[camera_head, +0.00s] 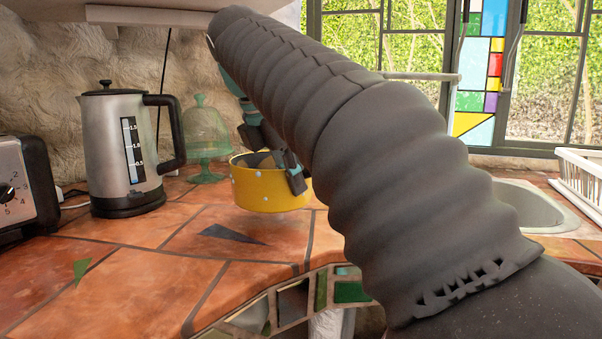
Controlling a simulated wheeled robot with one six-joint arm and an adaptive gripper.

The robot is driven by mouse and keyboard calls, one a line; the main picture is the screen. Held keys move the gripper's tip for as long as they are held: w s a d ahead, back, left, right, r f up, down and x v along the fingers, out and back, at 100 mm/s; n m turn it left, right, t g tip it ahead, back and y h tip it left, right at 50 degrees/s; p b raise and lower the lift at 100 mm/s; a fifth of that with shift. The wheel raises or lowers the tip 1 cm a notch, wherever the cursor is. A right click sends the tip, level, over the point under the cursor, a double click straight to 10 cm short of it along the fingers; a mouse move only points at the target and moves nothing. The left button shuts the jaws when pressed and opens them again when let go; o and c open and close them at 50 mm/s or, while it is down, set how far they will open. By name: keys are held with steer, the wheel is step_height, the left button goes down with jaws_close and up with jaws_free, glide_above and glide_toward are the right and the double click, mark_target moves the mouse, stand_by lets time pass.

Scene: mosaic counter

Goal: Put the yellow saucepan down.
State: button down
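The yellow saucepan (262,194) with pale dots is near the middle of the view, upright, over the tiled counter. My gripper (291,172) reaches down to its right side. One dark finger lies against the outside of the wall and another dark part shows inside the rim, so it appears shut on the saucepan's rim. My arm crosses in front and hides the right part of the saucepan, and no handle shows. I cannot clearly tell whether its base touches the counter (150,285).
A steel kettle (108,150) stands to the left, with a toaster (12,185) at the left edge. A green glass cake dome (204,135) stands behind the saucepan. A sink (520,207) and white dish rack (580,180) are at the right. The counter at front left is clear.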

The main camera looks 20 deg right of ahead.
steer(key=shift+f+b, duration=0.65)
steer(key=shift+f, duration=1.25)
steer(key=shift+f, duration=0.15)
steer(key=c, duration=1.3)
jaws_free()
steer(key=shift+p+v, duration=1.15)
steer(key=shift+v, duration=2.7)
